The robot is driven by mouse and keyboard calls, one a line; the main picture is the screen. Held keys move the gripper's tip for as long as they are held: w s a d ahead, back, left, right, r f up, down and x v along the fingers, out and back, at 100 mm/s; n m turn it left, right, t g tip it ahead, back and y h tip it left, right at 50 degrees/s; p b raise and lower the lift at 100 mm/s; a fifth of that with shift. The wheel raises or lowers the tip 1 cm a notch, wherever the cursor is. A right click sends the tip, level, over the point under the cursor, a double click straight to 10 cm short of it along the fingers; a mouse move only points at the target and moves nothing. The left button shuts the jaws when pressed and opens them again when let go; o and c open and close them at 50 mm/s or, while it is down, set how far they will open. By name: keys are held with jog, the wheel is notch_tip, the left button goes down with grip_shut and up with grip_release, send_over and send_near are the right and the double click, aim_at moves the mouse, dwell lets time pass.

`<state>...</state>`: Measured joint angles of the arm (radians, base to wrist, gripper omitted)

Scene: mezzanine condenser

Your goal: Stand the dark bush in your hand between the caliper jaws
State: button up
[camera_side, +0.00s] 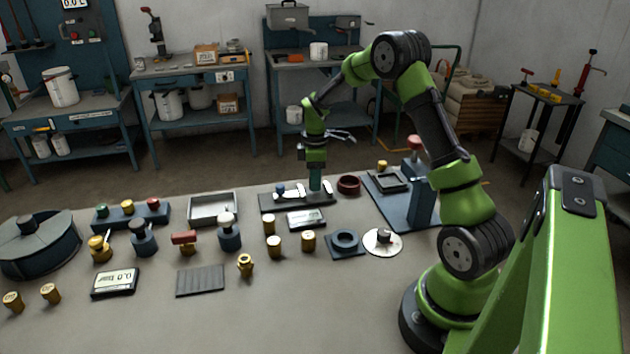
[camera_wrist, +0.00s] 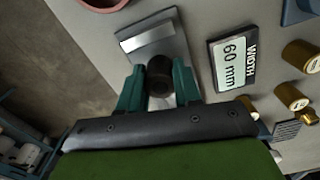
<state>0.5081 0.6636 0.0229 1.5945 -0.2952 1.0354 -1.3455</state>
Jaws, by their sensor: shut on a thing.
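My gripper (camera_wrist: 158,84) has its two teal fingers shut on the dark bush (camera_wrist: 158,72), a short dark round piece seen end-on in the wrist view. In the side view my gripper (camera_side: 315,184) points straight down over the caliper (camera_side: 297,202), a dark flat base with pale jaws. The fingers hide the bush there. In the wrist view the caliper base (camera_wrist: 178,38) lies under the bush; one pale jaw (camera_wrist: 147,39) is beyond the bush, and another pale part shows between the fingers. I cannot tell whether the bush touches the base.
A display (camera_wrist: 232,62) reading "WIDTH 60 mm" lies beside the caliper. A dark red ring (camera_side: 349,184) sits to its right, near a blue stand (camera_side: 422,200). A grey tray (camera_side: 213,207) is to its left. Several brass pieces stand in front.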

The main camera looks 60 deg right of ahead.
jog(key=shift+f, duration=0.8)
jog(key=o, duration=1.1)
jog(key=shift+f, duration=0.15)
notch_tip(320, 180, up, 12)
jog(key=shift+f, duration=0.1)
jog(key=s+a+r+m+t, duration=0.2)
jog(key=a+r, duration=0.5)
jog(key=a, duration=0.1)
jog(key=s+a+r+m+t, duration=0.1)
jog(key=s+a+m, duration=0.2)
jog(key=s+a, duration=0.2)
jog(key=s+a+r+m+t+y, duration=0.1)
jog(key=s+a+m+t, duration=0.1)
jog(key=s+a, duration=0.3)
jog(key=s+a+r+m+t+y, duration=0.1)
jog(key=s+a+m+t, duration=0.1)
jog(key=s+a, duration=0.4)
jog(key=shift+a+r+m, duration=0.35)
jog(key=shift+a+m, duration=0.4)
jog(key=shift+m, duration=0.15)
